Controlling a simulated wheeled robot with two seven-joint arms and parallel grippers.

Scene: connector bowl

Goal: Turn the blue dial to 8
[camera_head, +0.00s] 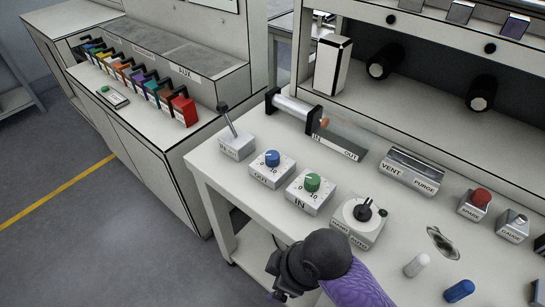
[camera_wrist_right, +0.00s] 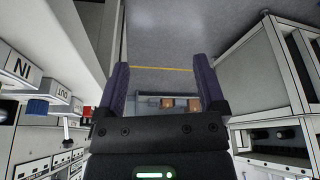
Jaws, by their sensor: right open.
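The blue dial (camera_head: 272,158) sits on a small grey box (camera_head: 270,176) labelled OUT, with 0 and 10 marked at its base. Its exact setting is too small to read. It also shows at the left of the right wrist view (camera_wrist_right: 38,107). My right gripper (camera_head: 279,287) is at the front edge of the bench in the head view, below and apart from the dial. In the right wrist view its fingers (camera_wrist_right: 160,80) are spread with nothing between them, over the floor. My left gripper is not in view.
A green dial (camera_head: 312,182) on a box labelled IN stands just right of the blue dial. A lever box (camera_head: 236,146) stands to its left, and a black rotary knob (camera_head: 363,211) further right. A clear-covered channel (camera_head: 340,142) lies behind.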

